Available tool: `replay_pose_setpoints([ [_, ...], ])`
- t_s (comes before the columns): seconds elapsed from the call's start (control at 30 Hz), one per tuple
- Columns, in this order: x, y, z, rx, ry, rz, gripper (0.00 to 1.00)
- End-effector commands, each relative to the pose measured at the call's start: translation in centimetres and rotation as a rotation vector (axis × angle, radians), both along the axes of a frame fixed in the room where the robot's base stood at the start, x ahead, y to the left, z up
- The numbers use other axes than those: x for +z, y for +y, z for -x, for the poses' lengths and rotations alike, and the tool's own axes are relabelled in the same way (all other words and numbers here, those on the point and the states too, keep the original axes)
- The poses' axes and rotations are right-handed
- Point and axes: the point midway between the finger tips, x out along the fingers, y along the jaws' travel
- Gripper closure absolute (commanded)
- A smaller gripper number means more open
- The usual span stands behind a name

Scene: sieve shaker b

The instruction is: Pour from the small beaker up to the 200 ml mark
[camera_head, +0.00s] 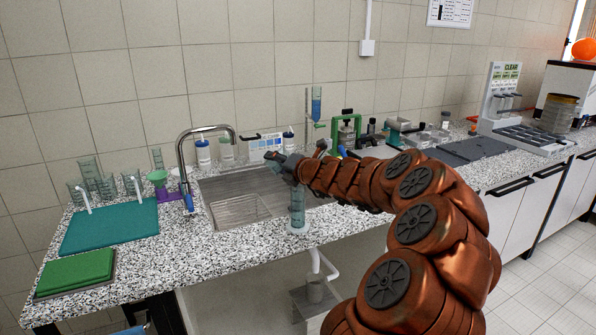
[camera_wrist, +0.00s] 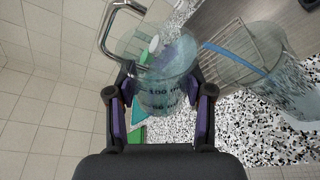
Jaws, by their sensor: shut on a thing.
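That view is rolled against the room, so the beaker looks tilted. Its liquid level is unclear. A clear vessel with a blue line (camera_wrist: 285,85) shows at the right in the wrist view. Its level against the 200 ml mark cannot be read.
The sink (camera_head: 235,209) with its curved tap (camera_head: 184,160) lies behind. A teal mat (camera_head: 110,232), a green block (camera_head: 76,273) and several glass vessels (camera_head: 88,168) are at left. A green-framed device (camera_head: 347,132) and a dark tray (camera_head: 470,150) are at right.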

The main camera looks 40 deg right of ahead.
Motion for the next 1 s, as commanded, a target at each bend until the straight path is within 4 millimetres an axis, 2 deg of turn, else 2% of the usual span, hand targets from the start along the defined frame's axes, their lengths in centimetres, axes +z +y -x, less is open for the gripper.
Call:
replay_pose_setpoints([
  [1.0,-0.31,-0.08,0.02,0.0,-0.021,-0.058,0.88],
])
